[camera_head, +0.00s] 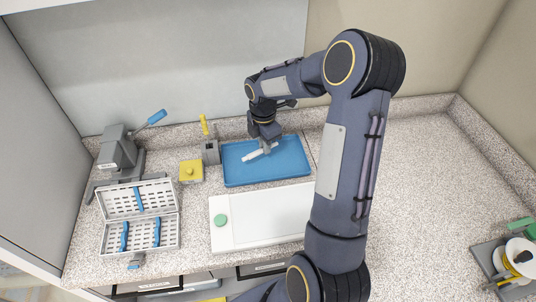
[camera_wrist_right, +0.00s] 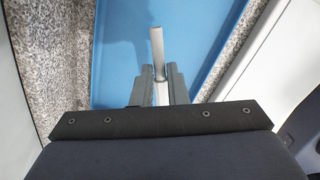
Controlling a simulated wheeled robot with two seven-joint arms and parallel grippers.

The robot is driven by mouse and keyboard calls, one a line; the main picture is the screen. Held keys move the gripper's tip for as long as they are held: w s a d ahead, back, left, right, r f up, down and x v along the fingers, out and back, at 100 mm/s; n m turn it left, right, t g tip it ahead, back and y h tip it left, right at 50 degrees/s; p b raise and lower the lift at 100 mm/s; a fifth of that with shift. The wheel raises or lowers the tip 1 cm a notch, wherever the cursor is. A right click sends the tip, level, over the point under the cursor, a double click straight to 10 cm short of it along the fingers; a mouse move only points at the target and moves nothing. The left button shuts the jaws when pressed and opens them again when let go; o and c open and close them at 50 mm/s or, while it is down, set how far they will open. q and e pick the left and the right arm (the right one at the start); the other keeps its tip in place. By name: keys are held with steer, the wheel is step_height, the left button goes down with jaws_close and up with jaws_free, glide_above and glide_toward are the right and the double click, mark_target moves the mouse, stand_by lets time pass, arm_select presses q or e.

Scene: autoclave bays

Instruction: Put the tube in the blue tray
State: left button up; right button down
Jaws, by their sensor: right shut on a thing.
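The blue tray (camera_head: 290,172) lies flat on the speckled counter near the back wall. My right gripper (camera_head: 266,146) points down over the left half of the tray. It is shut on the tube (camera_head: 252,156), a thin pale rod that sticks out to the left of the fingers. In the right wrist view the tube (camera_wrist_right: 157,48) stands out between the two fingers (camera_wrist_right: 160,85), with the blue tray (camera_wrist_right: 200,40) behind it. I cannot tell whether the tube touches the tray floor. My left gripper is not in view.
A white board with a green disc (camera_head: 221,220) lies in front of the tray. A yellow block (camera_head: 191,171) and a grey holder (camera_head: 210,152) stand left of it. An open perforated case (camera_head: 153,200) and a grey device (camera_head: 117,150) are further left. The right counter is mostly clear.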

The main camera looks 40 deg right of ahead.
mark_target(268, 158)
steer(key=shift+w+d+f+b, duration=0.1)
steer(key=shift+d+f+b, duration=0.2)
steer(key=shift+f+b, duration=0.4)
steer(key=shift+w+d+f+b, duration=0.1)
steer(key=shift+d+f+b, duration=0.25)
steer(key=shift+f, duration=0.65)
steer(key=shift+w+d+f+b, duration=0.1)
steer(key=shift+d+f+b, duration=0.1)
steer(key=shift+f+b, duration=0.55)
steer(key=shift+s+f, duration=0.1)
steer(key=shift+f, duration=0.1)
steer(key=shift+f, duration=0.15)
steer(key=c, duration=1.4)
jaws_free()
steer(key=shift+c, duration=0.2)
